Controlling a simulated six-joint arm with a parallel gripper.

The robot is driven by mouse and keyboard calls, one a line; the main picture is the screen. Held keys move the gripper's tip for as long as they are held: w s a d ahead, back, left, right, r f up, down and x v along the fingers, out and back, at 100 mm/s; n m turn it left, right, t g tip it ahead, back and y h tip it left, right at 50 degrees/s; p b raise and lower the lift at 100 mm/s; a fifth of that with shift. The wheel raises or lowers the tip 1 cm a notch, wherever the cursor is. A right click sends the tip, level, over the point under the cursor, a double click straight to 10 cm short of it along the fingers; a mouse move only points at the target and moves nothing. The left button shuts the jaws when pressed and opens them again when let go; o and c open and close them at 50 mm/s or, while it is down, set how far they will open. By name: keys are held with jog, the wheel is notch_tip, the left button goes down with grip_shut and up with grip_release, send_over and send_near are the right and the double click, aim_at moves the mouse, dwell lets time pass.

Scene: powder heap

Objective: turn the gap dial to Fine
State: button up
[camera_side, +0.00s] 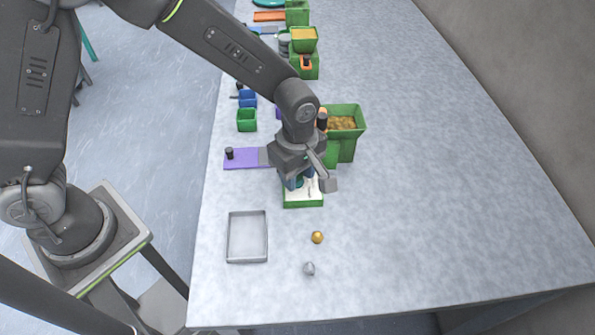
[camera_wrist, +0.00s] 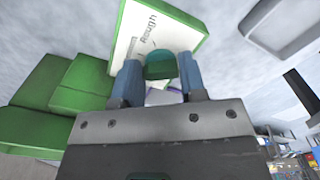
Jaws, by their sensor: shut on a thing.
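The gap dial (camera_wrist: 160,66) is a teal knob on a white-faced green panel (camera_wrist: 190,22). The word "Rough" is readable on the panel in the wrist view; a "Fine" mark and the dial's pointer cannot be made out. My gripper (camera_wrist: 160,72) has its blue fingers on both sides of the knob and is shut on it. In the side view my gripper (camera_side: 299,184) is low over the panel (camera_side: 303,204) and hides most of the dial.
A green hopper (camera_side: 345,110) with brown grains stands right behind the panel. A grey tray (camera_side: 232,238) lies in front to the left. A gold ball (camera_side: 317,237) and a small grey piece (camera_side: 309,269) lie nearby. A purple strip (camera_side: 245,160) is at left. The right side is clear.

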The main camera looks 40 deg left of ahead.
jog(key=o, duration=0.9)
jog(key=shift+r, duration=0.1)
notch_tip(320, 180, up, 14)
jog(key=shift+f, duration=0.15)
